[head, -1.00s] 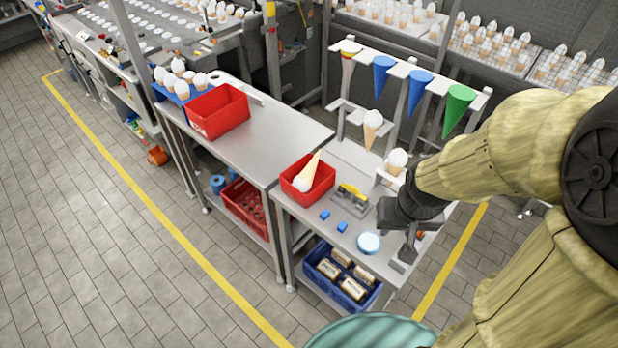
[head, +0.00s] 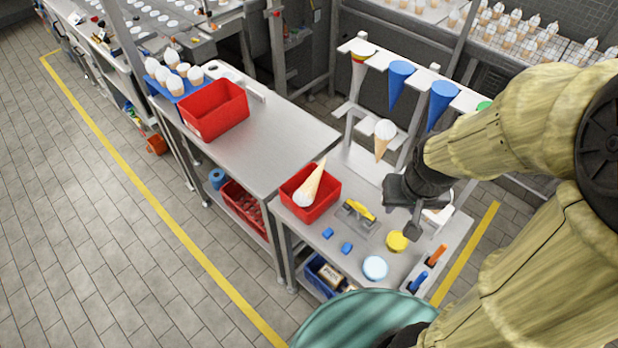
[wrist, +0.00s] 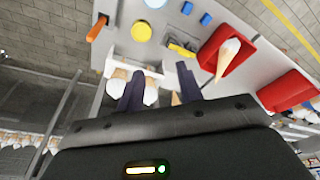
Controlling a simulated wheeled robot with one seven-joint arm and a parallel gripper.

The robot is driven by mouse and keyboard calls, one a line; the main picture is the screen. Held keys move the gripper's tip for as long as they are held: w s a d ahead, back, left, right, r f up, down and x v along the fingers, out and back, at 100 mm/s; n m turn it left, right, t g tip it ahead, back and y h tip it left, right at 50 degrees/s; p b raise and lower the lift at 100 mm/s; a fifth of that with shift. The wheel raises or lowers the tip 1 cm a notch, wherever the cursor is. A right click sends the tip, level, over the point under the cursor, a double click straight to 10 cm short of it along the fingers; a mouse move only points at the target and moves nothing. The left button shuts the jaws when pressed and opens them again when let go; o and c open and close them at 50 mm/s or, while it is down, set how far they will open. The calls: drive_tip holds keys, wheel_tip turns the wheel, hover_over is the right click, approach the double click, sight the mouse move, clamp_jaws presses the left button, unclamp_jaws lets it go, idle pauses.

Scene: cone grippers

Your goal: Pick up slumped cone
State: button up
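A white-and-tan cone (head: 312,186) leans tip-up inside a small red bin (head: 330,205) on the near worktable. It also shows in the wrist view (wrist: 230,53), beyond my fingers. Another cone (head: 382,140) hangs upright in the rack, and two pale cones (wrist: 118,82) sit in a white holder close to my fingers. I cannot tell for certain which cone the task calls slumped. My gripper (head: 402,214) is above the worktable, right of the red bin. In the wrist view its dark fingers (wrist: 160,84) are spread apart. It partly hides the holder in the head view.
Blue paper cones (head: 401,82) hang on the rack behind. A metal tool with a yellow handle (head: 360,210), blue blocks (head: 328,233), a yellow disc (head: 397,241) and a pale blue disc (head: 375,268) lie on the worktable. A larger red bin (head: 214,110) stands at left.

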drive_tip(key=shift+w, duration=0.1)
drive_tip(key=shift+r, duration=0.1)
drive_tip(key=shift+o, duration=0.6)
drive_tip(key=w+a+f+t+y+b, duration=0.1)
drive_tip(key=w+a+f+t+b, duration=0.15)
drive_tip(key=a, duration=0.25)
drive_tip(key=w+a+f+m+t+b, duration=0.1)
drive_tip(key=w+a+f, duration=0.25)
drive_tip(key=a, duration=0.25)
drive_tip(key=w+a+f+t+y+b, duration=0.1)
drive_tip(key=w+a+f+t+b, duration=0.1)
drive_tip(key=w+a, duration=0.25)
drive_tip(key=s+a+f+m+t+h+b, duration=0.2)
drive_tip(key=s+a+f+t+h+b, duration=0.2)
drive_tip(key=a+f, duration=0.3)
drive_tip(key=shift+s+a+t+h+b, duration=0.4)
drive_tip(key=shift+t+h, duration=0.15)
drive_tip(key=shift+h, duration=0.25)
drive_tip(key=shift+w, duration=0.1)
